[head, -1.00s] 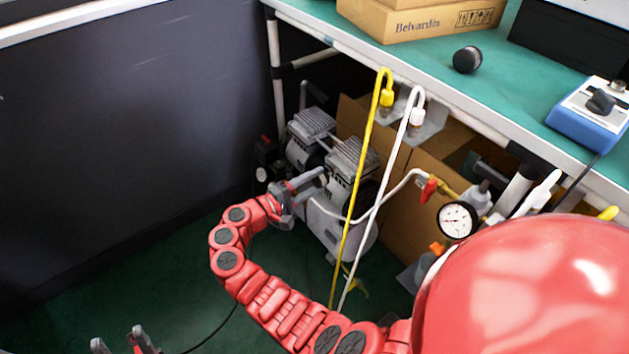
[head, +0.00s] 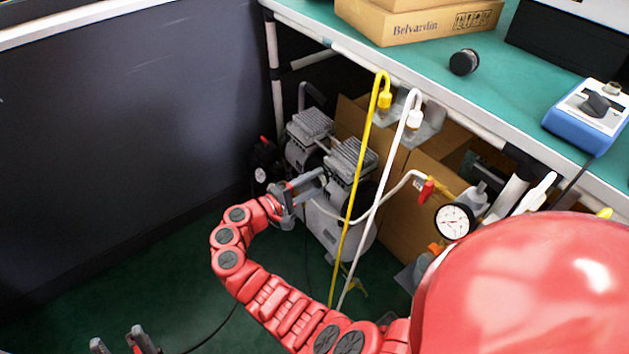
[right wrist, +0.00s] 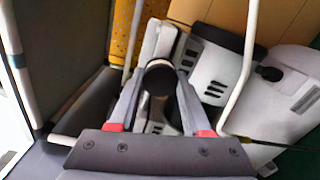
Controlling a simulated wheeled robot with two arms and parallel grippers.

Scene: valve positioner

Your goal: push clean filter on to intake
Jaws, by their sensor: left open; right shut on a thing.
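My right gripper (head: 308,182) reaches under the bench to the grey air compressor (head: 345,165). In the right wrist view its fingers (right wrist: 158,88) are shut on a dark, round, short cylinder, which I take to be the clean filter (right wrist: 158,77). The filter is held against or just in front of the pale compressor head (right wrist: 172,45). The intake is hidden behind the filter, so I cannot tell whether they touch. My left gripper (head: 122,342) is open and empty at the bottom left, partly cut off by the frame.
A yellow hose (head: 360,190) and a white hose (head: 384,180) hang from the bench edge beside my right gripper. A gauge (head: 455,220), a cardboard box (head: 395,205) and another black cylinder (head: 464,62) on the bench are to the right. The floor at left is clear.

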